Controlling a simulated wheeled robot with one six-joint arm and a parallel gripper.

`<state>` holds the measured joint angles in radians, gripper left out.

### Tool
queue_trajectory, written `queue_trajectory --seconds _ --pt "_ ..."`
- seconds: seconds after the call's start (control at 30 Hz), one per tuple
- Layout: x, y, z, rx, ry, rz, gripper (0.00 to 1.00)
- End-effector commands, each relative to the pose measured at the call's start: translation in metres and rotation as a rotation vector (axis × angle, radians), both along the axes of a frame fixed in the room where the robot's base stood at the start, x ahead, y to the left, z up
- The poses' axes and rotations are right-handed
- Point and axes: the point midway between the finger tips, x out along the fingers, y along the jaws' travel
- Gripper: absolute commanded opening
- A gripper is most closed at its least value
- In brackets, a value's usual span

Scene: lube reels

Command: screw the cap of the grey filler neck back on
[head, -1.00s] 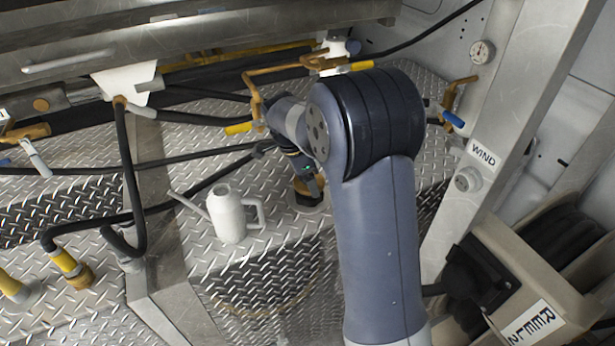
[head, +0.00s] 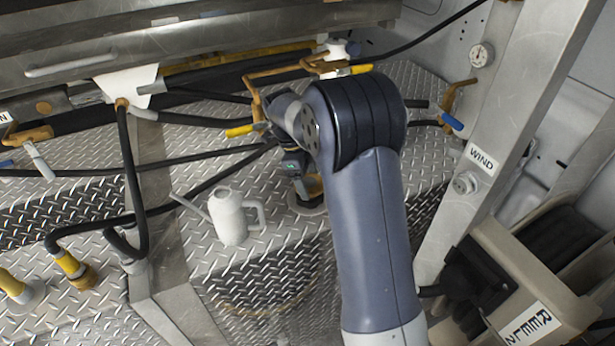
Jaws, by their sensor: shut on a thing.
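The grey filler neck shows as a round grey base (head: 310,208) on the tread-plate deck, right of the white can. My gripper (head: 304,190) points down right above it and is shut. A brass-coloured part (head: 315,186) shows at the jaws; I take it to be the cap, mostly hidden by the jaws and my arm. Whether the cap touches the neck or sits square on it cannot be seen.
A white watering can (head: 230,218) stands close left of the neck. Black hoses (head: 190,162) and a yellow-handled brass valve (head: 252,110) lie behind my wrist. A beige reel unit (head: 540,290) and a metal post (head: 470,150) stand at the right.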

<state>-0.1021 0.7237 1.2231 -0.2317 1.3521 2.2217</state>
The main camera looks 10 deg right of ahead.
Motion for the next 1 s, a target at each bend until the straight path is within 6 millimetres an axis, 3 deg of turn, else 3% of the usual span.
queue_trajectory --seconds 0.3,0.7,1.0 --pt "0.0002 -0.0001 0.0 0.001 0.0 -0.018 0.45" --pt "0.0015 -0.0017 -0.0001 0.0 0.001 -0.431 0.45" --pt "0.0013 -0.0014 -0.0012 0.0 0.001 -0.455 0.45"
